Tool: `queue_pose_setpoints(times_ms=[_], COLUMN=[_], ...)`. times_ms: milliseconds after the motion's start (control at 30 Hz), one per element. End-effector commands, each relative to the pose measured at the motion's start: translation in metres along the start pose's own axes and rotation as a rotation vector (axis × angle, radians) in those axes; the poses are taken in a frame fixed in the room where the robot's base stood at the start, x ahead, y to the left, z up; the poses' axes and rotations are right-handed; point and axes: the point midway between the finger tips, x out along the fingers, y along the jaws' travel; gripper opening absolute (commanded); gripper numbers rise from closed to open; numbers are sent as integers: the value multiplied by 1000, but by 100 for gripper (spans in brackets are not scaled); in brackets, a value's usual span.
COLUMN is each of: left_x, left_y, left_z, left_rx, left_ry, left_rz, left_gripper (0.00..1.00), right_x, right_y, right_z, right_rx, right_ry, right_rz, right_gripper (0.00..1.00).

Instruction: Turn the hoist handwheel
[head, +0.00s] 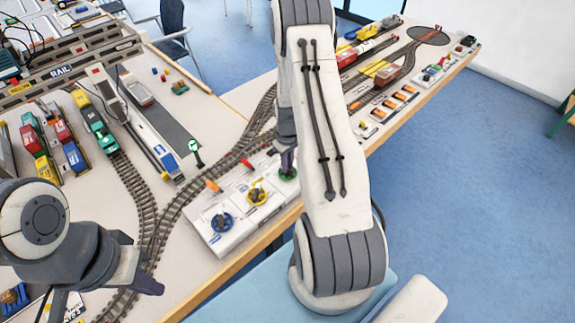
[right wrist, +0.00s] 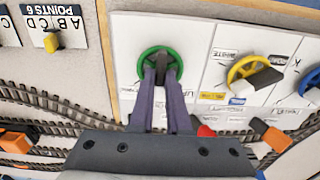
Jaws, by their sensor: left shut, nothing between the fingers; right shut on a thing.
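A green handwheel (head: 287,174) sits at the right end of the white control panel (head: 213,232). In the right wrist view the green handwheel (right wrist: 144,58) has a dark grip piece at its middle, and a partly covered label starting "LI" beside it. My right gripper (right wrist: 161,84) is shut on that middle piece, its fingers covering part of the wheel. In the head view my right arm hides some of this area. A yellow handwheel (head: 257,197) and a blue handwheel (head: 221,223) are on the same panel. My left gripper (head: 150,286) is shut and empty over the tracks at lower left.
Orange levers (head: 214,186) stand along the panel's back edge, and a red one (right wrist: 206,131) is close to my right fingers. Model tracks (head: 150,190) curve behind the panel. Toy trains and containers (head: 70,150) fill the far left. The blue floor on the right is clear.

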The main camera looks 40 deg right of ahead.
Motion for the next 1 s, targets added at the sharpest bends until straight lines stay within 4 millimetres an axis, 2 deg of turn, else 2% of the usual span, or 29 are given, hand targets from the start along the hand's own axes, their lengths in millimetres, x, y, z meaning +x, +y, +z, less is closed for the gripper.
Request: queue_pose_setpoints(times_ms=[600, 633, 667, 700, 1000], left_x=[1, 1, 1, 1, 1], left_y=[0, 0, 0, 0, 0], left_z=[0, 0, 0, 0, 0], left_rx=[0, 0, 0, 0, 0], left_ry=[0, 0, 0, 0, 0], left_rz=[0, 0, 0, 0, 0], left_gripper=[0, 0, 0, 0, 0], right_x=[-1, -1, -1, -1, -1], right_y=[0, 0, 0, 0, 0], right_z=[-1, -1, -1, -1, -1], right_rx=[-41, -41, -41, -41, -40], right_ry=[2, 2, 2, 2, 1], right_rz=[1, 1, 1, 1, 1], right_gripper=[0, 26, 38, 45, 45])
